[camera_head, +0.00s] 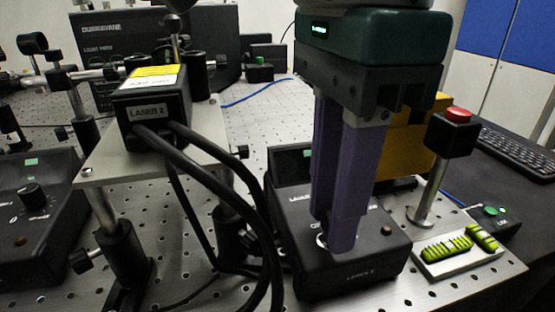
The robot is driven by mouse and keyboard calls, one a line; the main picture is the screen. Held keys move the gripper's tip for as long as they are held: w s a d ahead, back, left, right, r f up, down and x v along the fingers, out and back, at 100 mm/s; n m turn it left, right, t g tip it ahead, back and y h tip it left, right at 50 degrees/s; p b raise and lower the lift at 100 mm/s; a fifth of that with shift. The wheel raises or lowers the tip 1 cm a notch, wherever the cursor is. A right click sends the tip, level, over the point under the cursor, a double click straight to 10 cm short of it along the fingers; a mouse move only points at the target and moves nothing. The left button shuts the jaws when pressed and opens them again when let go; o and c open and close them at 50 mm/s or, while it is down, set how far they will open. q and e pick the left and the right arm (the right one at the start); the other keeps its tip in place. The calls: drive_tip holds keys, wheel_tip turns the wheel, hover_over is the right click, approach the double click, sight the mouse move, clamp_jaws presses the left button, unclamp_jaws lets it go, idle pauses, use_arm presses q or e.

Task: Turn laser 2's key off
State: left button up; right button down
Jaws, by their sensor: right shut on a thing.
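The laser 2 controller (352,278) is a black box on the perforated bench, with "LASER 2" on its front edge. My right gripper (338,243) comes down from above with its purple fingers at the top face of this box. The fingers are shut on the key, which they hide; a bit of a light ring (321,241) shows beside the fingertips. The laser 2 head (152,108), a black box with a yellow label, sits on a raised plate at the left, with thick black cables running from it. My left gripper is not in view.
A red-topped button box (452,133) stands on a post just right of the gripper. A white tray (460,262) with green-yellow items lies right of the controller. Another black controller (35,215) is at the far left. Thick cables (240,200) hang left of the controller.

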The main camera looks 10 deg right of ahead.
drive_tip(key=shift+r, duration=0.1)
drive_tip(key=c, duration=0.7)
unclamp_jaws()
wheel_tip(320, 180, up, 10)
drive_tip(key=shift+f, duration=0.1)
